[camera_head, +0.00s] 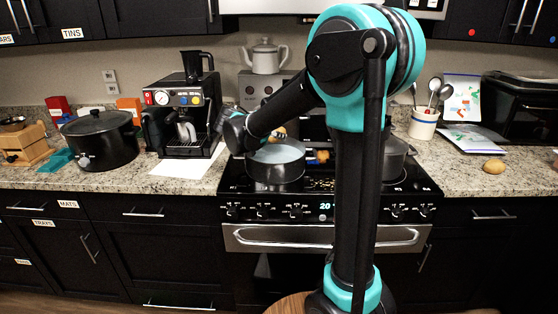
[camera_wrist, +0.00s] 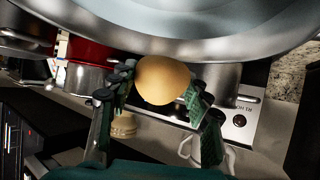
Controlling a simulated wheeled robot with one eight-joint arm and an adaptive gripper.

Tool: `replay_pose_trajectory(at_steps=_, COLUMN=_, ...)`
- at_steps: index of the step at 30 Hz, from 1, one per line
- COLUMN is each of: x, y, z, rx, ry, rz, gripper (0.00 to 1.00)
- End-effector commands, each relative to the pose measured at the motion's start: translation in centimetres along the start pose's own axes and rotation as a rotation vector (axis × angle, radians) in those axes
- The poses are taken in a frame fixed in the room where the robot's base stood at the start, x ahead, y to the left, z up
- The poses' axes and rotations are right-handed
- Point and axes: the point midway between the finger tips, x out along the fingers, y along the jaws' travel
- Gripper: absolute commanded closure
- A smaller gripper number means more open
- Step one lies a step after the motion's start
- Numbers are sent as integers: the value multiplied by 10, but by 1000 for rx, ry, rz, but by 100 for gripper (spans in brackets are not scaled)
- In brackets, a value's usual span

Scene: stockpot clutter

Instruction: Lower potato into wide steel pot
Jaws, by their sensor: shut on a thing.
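A round tan potato (camera_wrist: 163,80) sits between the green-padded fingers of my gripper (camera_wrist: 158,92) in the wrist view. The gripper is shut on it. In the head view the potato (camera_head: 281,131) shows just above the far side of the wide steel pot (camera_head: 275,174), which stands on the left part of the stove. My wrist partly hides the gripper there. The pot's pale inside is visible and its steel rim (camera_wrist: 190,48) fills the top of the wrist view. The potato appears close to the rim; I cannot tell whether they touch.
A second pot (camera_head: 394,163) stands on the stove's right, partly behind my arm. Another potato (camera_head: 493,166) rests on the right counter. A coffee machine (camera_head: 187,120) and a lidded black pot (camera_head: 101,145) stand left.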

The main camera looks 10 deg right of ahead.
Motion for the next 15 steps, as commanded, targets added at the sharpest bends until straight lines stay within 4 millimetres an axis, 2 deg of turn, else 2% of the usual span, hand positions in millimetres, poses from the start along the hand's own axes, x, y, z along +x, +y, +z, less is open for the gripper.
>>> replay_pose_trajectory(at_steps=15, x=11, y=0, z=20, rx=0, ry=0, rz=0, gripper=85)
